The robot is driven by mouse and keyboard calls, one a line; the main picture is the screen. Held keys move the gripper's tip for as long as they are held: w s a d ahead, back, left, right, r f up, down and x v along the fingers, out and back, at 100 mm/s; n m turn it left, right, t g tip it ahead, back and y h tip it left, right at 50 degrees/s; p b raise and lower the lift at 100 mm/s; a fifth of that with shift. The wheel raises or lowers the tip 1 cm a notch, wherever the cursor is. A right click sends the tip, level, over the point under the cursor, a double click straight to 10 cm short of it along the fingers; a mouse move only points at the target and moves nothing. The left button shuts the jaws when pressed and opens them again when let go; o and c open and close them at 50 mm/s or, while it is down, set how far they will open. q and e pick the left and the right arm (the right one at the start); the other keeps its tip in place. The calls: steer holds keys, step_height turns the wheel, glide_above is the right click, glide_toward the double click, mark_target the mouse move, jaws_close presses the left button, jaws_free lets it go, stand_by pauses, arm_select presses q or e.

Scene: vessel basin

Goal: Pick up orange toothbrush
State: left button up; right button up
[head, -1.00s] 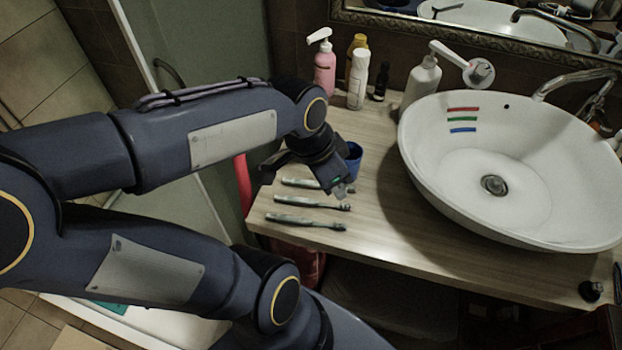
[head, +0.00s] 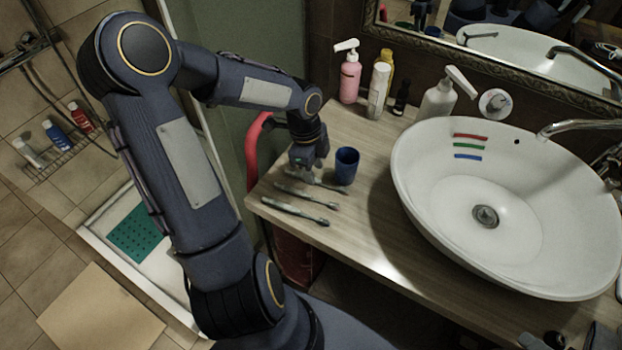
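Two toothbrushes lie side by side on the wooden counter, a front one (head: 295,210) and a middle one (head: 307,194). Both look grey-green with dark heads. A third toothbrush (head: 331,186) lies behind them, partly hidden under my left gripper (head: 308,170). No toothbrush looks clearly orange. My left gripper points down from above, close over this rear brush. Its fingers are small and dark, so I cannot tell whether they are open or touching the brush.
A blue cup (head: 346,166) stands just right of my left gripper. Bottles, including a pink pump bottle (head: 349,76) and a white pump bottle (head: 438,98), stand at the back. A white basin (head: 412,205) fills the counter's right side. A red pipe (head: 252,150) rises at the left edge.

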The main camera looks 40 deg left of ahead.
mark_target(316, 181)
arm_select(q)
steer(key=shift+w+d+f, duration=0.1)
steer(key=shift+d+f, duration=0.05)
steer(key=shift+f, duration=0.6)
steer(key=shift+d+f, duration=0.1)
steer(key=shift+f, duration=0.6)
jaws_close()
steer(key=shift+r, duration=0.1)
